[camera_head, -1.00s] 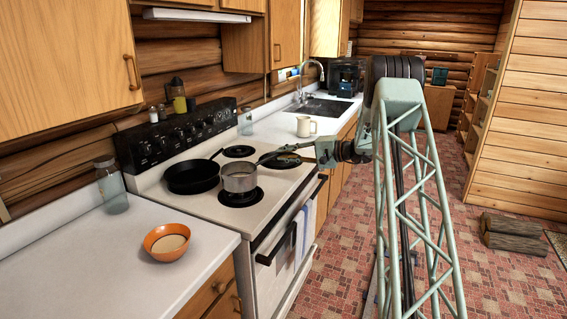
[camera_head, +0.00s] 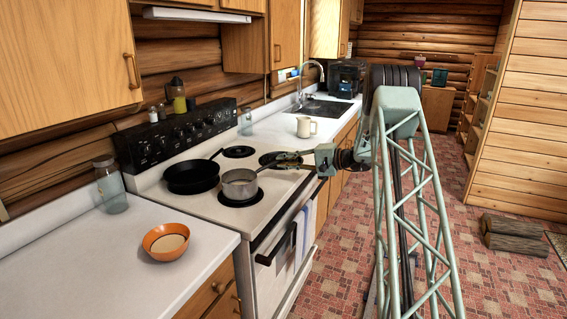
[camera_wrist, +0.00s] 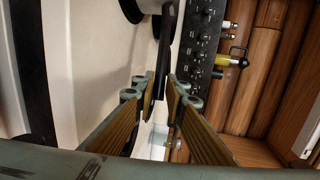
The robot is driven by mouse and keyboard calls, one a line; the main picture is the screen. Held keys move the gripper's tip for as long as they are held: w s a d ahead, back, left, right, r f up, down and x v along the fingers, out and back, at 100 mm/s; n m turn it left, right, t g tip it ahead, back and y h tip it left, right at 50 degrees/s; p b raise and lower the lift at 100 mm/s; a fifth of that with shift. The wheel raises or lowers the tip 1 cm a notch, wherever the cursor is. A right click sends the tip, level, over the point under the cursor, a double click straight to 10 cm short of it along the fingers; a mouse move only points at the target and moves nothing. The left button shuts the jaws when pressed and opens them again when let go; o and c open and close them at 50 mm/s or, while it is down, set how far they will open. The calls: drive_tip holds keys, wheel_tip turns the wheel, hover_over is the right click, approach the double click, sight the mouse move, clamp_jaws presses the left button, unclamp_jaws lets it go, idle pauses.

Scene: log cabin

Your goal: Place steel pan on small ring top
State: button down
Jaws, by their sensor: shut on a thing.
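The steel pan (camera_head: 239,184) is upright at the front left burner ring (camera_head: 240,202) of the stove, over the ring's middle. Whether its base touches the ring I cannot tell. My gripper (camera_head: 284,163) is to the right of the pan, over the front right ring, and is shut on the pan's long handle. In the wrist view the dark handle (camera_wrist: 164,50) runs between the two fingers (camera_wrist: 162,88); only a bit of the pan shows at the top. A back right ring (camera_head: 239,151) is bare and looks smaller.
A black skillet (camera_head: 192,176) stands on the back left, close beside the steel pan. The stove's control panel (camera_head: 180,134) rises behind. An orange bowl (camera_head: 166,240) and a glass jar (camera_head: 111,188) stand on the left counter. A mug (camera_head: 306,126) stands on the right counter.

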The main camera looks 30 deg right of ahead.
drive_tip(key=c, duration=2.6)
unclamp_jaws()
drive_tip(key=shift+s+d+r, duration=0.1)
drive_tip(key=p+v, duration=0.1)
drive_tip(key=v, duration=1)
drive_tip(key=shift+s+d+p, duration=0.25)
drive_tip(key=shift+s+p, duration=0.05)
drive_tip(key=shift+p, duration=0.1)
drive_tip(key=shift+a, duration=0.1)
